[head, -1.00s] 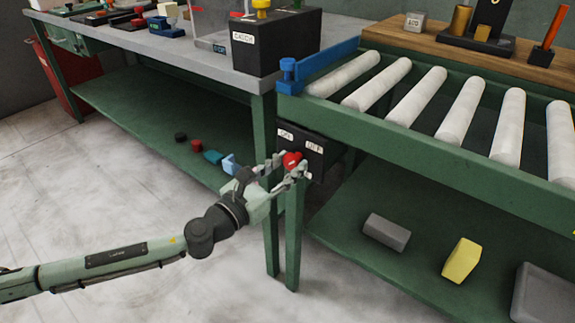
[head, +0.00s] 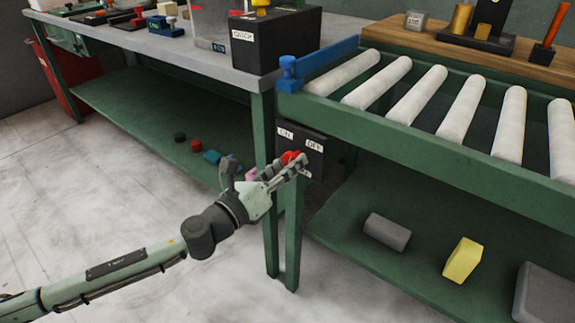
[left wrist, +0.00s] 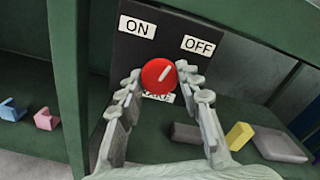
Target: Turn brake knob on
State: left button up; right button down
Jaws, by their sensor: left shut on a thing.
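The red round brake knob (left wrist: 158,76) sits on a dark control box (head: 318,160) below the roller conveyor's left end. It also shows in the head view (head: 290,157), partly hidden by the fingers. The box bears an ON label (left wrist: 137,27) at upper left and an OFF label (left wrist: 198,45) at upper right. A lower label is partly covered. The knob's white mark slants up and right, towards the OFF side. My left gripper (left wrist: 158,82) is shut on the knob, one finger on each side. It also shows in the head view (head: 286,166). My right gripper is out of view.
A green table leg (head: 293,235) stands just below the box. The conveyor frame (head: 420,140) is above. A grey block (head: 387,231) and a yellow block (head: 463,259) lie on the lower shelf. Open floor (head: 110,205) lies to the left.

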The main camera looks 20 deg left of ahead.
pick_arm(q)
jog(key=shift+r+n+p, duration=0.1)
jog(key=shift+n+p, duration=1.5)
jog(key=shift+n, duration=4.6)
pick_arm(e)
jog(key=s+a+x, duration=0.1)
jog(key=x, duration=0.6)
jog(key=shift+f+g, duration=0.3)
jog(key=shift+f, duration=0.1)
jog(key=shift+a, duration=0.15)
pick_arm(q)
jog(key=o, duration=1.2)
jog(key=shift+c, duration=0.2)
jog(key=shift+s, duration=0.1)
jog(key=v, duration=1.2)
